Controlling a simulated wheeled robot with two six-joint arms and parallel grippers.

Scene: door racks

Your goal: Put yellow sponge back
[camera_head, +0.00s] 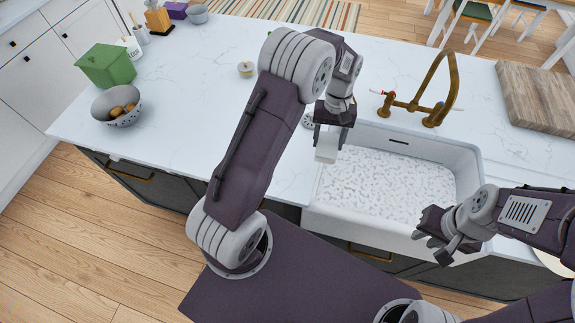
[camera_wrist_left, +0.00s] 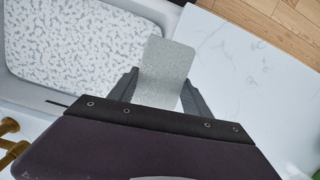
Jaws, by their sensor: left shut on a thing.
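My left gripper (camera_head: 332,130) is shut on a pale grey, sponge-like block (camera_head: 326,151), held above the sink's left rim. In the left wrist view, the block (camera_wrist_left: 166,72) is a speckled grey rectangle with rounded corners between the fingers of my left gripper (camera_wrist_left: 163,90). It does not look yellow. The white sink (camera_head: 395,185) has a speckled white floor. My right gripper (camera_head: 430,246) is at the sink's front right edge, its fingers apart and empty. No yellow sponge shows elsewhere.
A brass faucet (camera_head: 430,95) stands behind the sink. A wooden board (camera_head: 540,97) lies at the right. A green box (camera_head: 105,66) and a bowl (camera_head: 103,104) stand far left. The left counter has free room.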

